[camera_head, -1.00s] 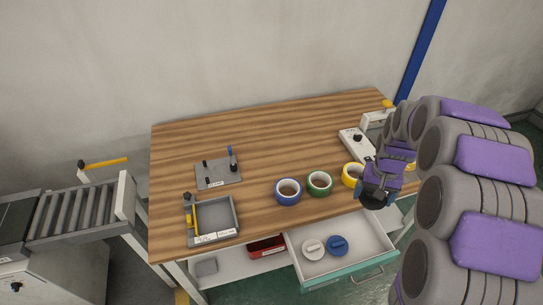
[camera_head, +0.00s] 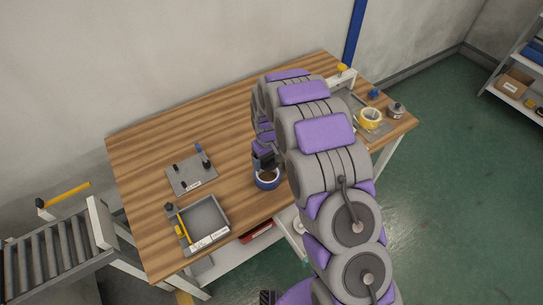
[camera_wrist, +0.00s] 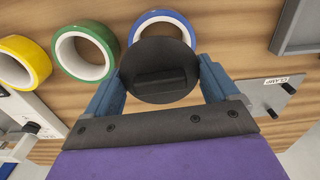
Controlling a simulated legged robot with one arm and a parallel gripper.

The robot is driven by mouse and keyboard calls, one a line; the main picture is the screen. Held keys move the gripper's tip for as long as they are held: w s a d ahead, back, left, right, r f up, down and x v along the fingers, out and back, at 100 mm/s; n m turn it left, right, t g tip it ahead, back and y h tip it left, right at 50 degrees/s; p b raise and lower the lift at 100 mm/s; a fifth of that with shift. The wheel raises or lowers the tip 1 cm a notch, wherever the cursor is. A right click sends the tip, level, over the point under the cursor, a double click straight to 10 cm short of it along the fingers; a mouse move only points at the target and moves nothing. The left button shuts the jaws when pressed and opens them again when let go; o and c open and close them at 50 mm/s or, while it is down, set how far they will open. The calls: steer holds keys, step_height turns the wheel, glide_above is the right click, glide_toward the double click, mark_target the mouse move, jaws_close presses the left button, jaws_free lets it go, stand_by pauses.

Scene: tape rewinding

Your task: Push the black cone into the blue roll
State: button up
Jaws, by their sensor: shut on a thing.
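The blue roll (camera_head: 267,185) stands on the wooden table, near its front edge. My gripper (camera_head: 264,162) is low over it or just behind it in the head view. In the wrist view my gripper (camera_wrist: 163,68) is shut on the black cone (camera_wrist: 160,88), whose round, dark end faces the camera. The blue roll (camera_wrist: 151,15) shows just beyond the cone, partly covered by it. The cone's far end is hidden, so I cannot tell whether it is inside the roll. In the head view the cone is not clearly distinguishable.
The green roll (camera_wrist: 84,51) and yellow roll (camera_wrist: 24,60) lie to the left in the wrist view. In the head view, a grey tray (camera_head: 203,222) and a grey clamp plate (camera_head: 192,174) are left of the blue roll. The table's back left is clear.

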mark_target(269, 166)
steer(key=shift+a+f, duration=0.85)
steer(key=shift+f, duration=0.1)
steer(key=shift+d+r, duration=0.2)
steer(key=shift+d, duration=0.85)
steer(key=shift+a+f, duration=0.1)
steer(key=shift+a, duration=0.9)
steer(key=shift+s+d+f, duration=0.1)
steer(key=shift+d+f, duration=0.7)
steer(key=shift+d, duration=0.25)
steer(key=shift+f, duration=0.35)
steer(key=shift+a+f, duration=0.1)
steer(key=shift+a, duration=0.4)
steer(key=shift+d+f, duration=0.1)
steer(key=shift+d, duration=0.25)
steer(key=shift+d+f, duration=0.15)
steer(key=shift+f, duration=0.05)
steer(key=shift+a+f, duration=0.3)
steer(key=shift+f, duration=0.25)
steer(key=shift+d, duration=0.25)
steer(key=shift+s+a+f, duration=0.1)
steer(key=shift+a+f, duration=0.1)
